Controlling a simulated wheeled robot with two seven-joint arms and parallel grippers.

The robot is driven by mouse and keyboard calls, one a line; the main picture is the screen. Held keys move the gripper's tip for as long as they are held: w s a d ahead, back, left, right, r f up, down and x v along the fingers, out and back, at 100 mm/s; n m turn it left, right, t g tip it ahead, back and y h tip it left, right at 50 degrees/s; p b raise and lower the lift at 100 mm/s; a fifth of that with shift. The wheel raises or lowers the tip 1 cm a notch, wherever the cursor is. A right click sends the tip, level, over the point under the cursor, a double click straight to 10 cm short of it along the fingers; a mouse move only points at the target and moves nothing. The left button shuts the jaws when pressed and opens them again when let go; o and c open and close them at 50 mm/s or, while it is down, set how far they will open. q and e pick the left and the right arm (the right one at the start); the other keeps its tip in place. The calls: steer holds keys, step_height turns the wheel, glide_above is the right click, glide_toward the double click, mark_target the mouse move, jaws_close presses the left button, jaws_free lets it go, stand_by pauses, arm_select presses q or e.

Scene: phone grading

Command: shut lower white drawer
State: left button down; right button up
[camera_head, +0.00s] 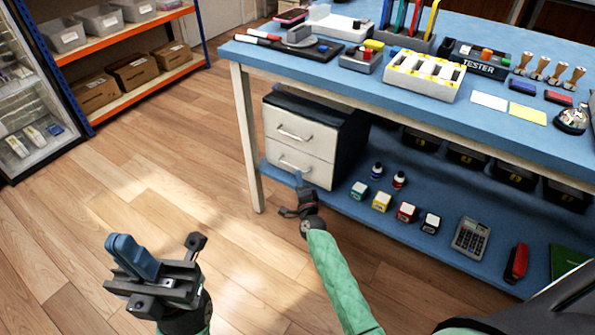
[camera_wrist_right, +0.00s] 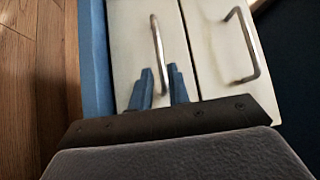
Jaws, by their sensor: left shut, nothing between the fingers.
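A white two-drawer unit stands on the blue lower shelf. The lower white drawer (camera_head: 318,172) shows a metal handle, and its front looks about level with the upper drawer (camera_head: 316,137). My right gripper (camera_head: 299,180) is in front of the lower drawer. In the right wrist view its two blue fingers (camera_wrist_right: 162,80) are apart, on either side of the lower drawer's handle (camera_wrist_right: 158,48). Whether they touch it I cannot tell. The lower drawer (camera_wrist_right: 128,45) fills the middle there, with the upper one to its right. My left gripper (camera_head: 133,255) is shut and empty over the floor.
A table leg (camera_head: 245,135) stands just left of the drawers. Small bottles and boxes (camera_head: 381,202), a calculator (camera_head: 470,238) and a red stapler (camera_head: 516,263) are on the lower shelf (camera_head: 345,208) to the right. The wooden floor in front is clear.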

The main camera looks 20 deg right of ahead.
steer(key=shift+s+a+f, duration=0.1)
steer(key=shift+s+a, duration=0.05)
steer(key=shift+s, duration=0.95)
